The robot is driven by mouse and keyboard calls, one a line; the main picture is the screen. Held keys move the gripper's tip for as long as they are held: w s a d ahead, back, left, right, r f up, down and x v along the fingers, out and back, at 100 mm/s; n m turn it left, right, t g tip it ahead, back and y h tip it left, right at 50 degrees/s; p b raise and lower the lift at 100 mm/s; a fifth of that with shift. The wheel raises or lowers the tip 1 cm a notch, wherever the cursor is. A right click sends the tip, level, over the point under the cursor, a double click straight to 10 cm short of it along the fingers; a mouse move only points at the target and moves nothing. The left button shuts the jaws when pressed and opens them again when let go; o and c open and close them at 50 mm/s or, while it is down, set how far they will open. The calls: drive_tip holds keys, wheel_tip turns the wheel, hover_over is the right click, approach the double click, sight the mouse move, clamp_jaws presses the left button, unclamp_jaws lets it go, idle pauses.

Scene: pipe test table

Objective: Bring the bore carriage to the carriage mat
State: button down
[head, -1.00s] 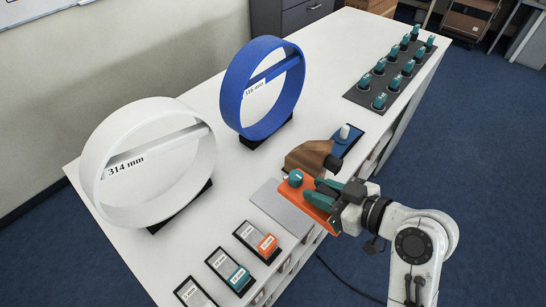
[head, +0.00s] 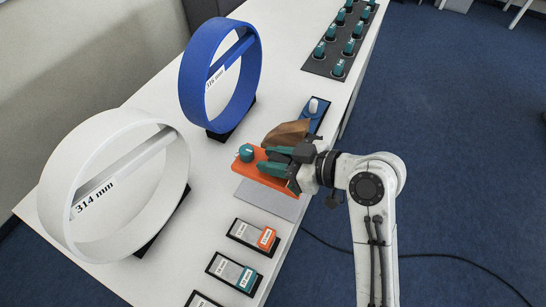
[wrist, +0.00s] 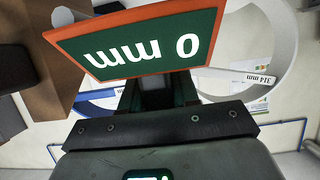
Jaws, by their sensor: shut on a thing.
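The bore carriage (head: 248,165) is an orange plate with a teal knob. My gripper (head: 268,163) is shut on it and holds it over the table. In the wrist view the carriage (wrist: 150,45) fills the upper part and shows a green panel reading "0 mm" upside down. A plain light grey mat (head: 278,201), which looks like the carriage mat, lies on the white table below the carriage in the picture. The carriage covers part of its far edge. I cannot tell how high the carriage is above it.
A white ring (head: 62,190) marked 314 mm and a blue ring (head: 195,75) stand at left. A brown block (head: 287,130) and a blue pad (head: 313,120) lie behind my gripper. Small labelled trays (head: 252,238) line the front. A dark rack (head: 328,58) holds several teal pieces.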

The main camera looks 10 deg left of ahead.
drive_tip(key=shift+f+b, duration=3.45)
drive_tip(key=shift+f, duration=1.05)
drive_tip(key=shift+f+b, duration=0.3)
drive_tip(key=shift+f, duration=0.05)
drive_tip(key=c, duration=0.8)
unclamp_jaws()
drive_tip(key=shift+o, duration=0.2)
drive_tip(key=b+v, duration=0.1)
drive_tip(key=v, duration=1)
drive_tip(key=s+d+f+m+h, duration=0.3)
drive_tip(key=s+d+f+m, duration=0.15)
drive_tip(key=f, duration=0.25)
drive_tip(key=s+d+f+m+h, duration=0.3)
drive_tip(key=s+d+f+h, duration=0.15)
drive_tip(key=f, duration=0.35)
drive_tip(key=s+d+f+m+g+h, duration=0.1)
drive_tip(key=s+d+f+m+h, duration=0.1)
drive_tip(key=s+d, duration=0.4)
drive_tip(key=s+d+f+m+g+h, duration=0.2)
drive_tip(key=s+d+f+m+h, duration=0.1)
drive_tip(key=s, duration=0.5)
drive_tip(key=d+f+m, duration=0.1)
drive_tip(key=d+m, duration=0.1)
drive_tip(key=d, duration=0.1)
drive_tip(key=shift+g, duration=0.3)
